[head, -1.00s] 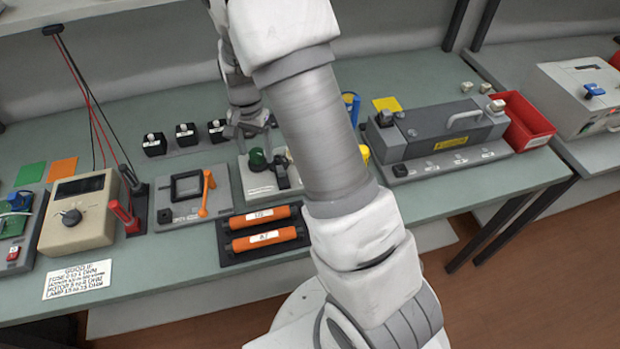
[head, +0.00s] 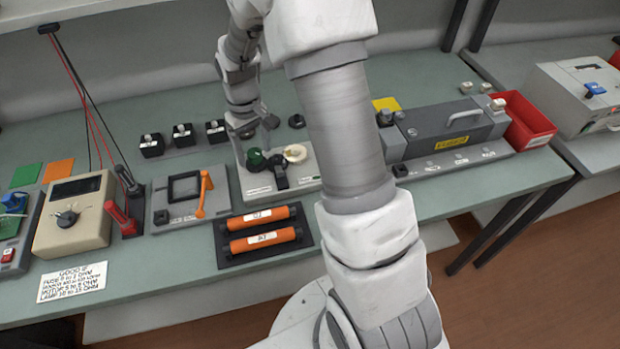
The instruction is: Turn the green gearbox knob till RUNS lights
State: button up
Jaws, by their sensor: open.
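The green gearbox knob (head: 255,158) stands on the left of a pale grey base plate (head: 252,179) near the middle of the bench. A black part (head: 279,174) and a cream round disc (head: 294,153) sit to its right on the same plate. Small labels run along the plate's front edge; they are too small to read, and I cannot tell whether RUNS is lit. My gripper (head: 254,133) points down, open, just above and behind the knob. I cannot tell whether a finger touches it. My forearm hides the plate's right end.
An instrument with an orange lever (head: 203,194) stands to the left. Orange rollers (head: 262,238) lie in a black tray in front. Small black switches (head: 182,137) stand behind left. A grey machine (head: 455,130) and a red bin (head: 528,122) are at right.

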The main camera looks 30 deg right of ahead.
jog(key=n+p, duration=0.1)
jog(key=n, duration=0.3)
jog(key=shift+r+n, duration=0.1)
jog(key=shift+n, duration=0.2)
jog(key=n, duration=0.2)
jog(key=shift+n, duration=0.3)
jog(key=c, duration=1.1)
jog(key=shift+o, duration=0.2)
jog(key=m, duration=0.4)
jog(key=shift+m+b, duration=0.4)
jog(key=m, duration=1.1)
jog(key=m+p, duration=0.1)
jog(key=m, duration=0.4)
jog(key=shift+p, duration=0.35)
